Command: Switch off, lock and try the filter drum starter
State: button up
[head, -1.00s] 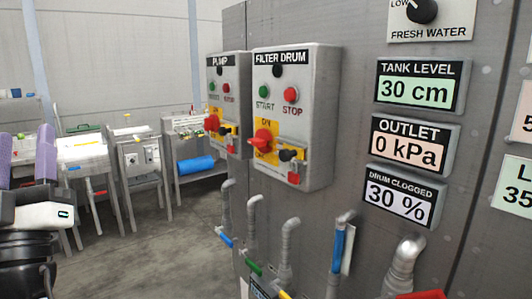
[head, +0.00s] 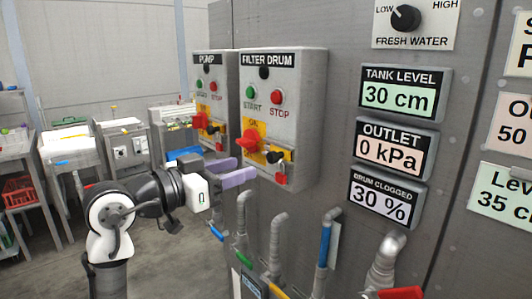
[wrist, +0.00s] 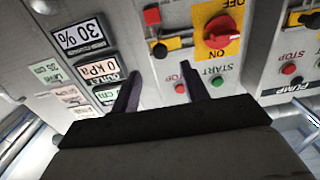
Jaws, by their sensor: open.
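The FILTER DRUM starter (head: 308,122) is a grey box on the panel. It has a green START button (head: 250,97), a red STOP button (head: 278,97) and a red rotary switch (head: 250,140) on a yellow plate. A black plug-like part (head: 277,156) and a small red padlock-like block (head: 280,176) sit at its lower right. My gripper (head: 243,170) is open and empty just left of the box's lower part. In the wrist view, upside down, its fingers (wrist: 164,82) straddle the STOP button, apart from the red switch (wrist: 221,30).
The similar PUMP starter (head: 212,95) is close on the left. Pipes with coloured handles (head: 324,243) stand out below the box. Displays (head: 400,95) hang to the right. Benches (head: 75,150) stand at the left rear, with open floor before them.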

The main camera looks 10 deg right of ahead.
aim_at(269, 158)
jog(key=p+x, duration=0.2)
jog(key=x, duration=0.4)
jog(key=shift+w+d+r, duration=0.1)
jog(key=shift+w+d, duration=0.05)
jog(key=shift+d, duration=0.05)
jog(key=shift+x, duration=0.8)
jog(key=shift+c, duration=0.2)
grip_shut()
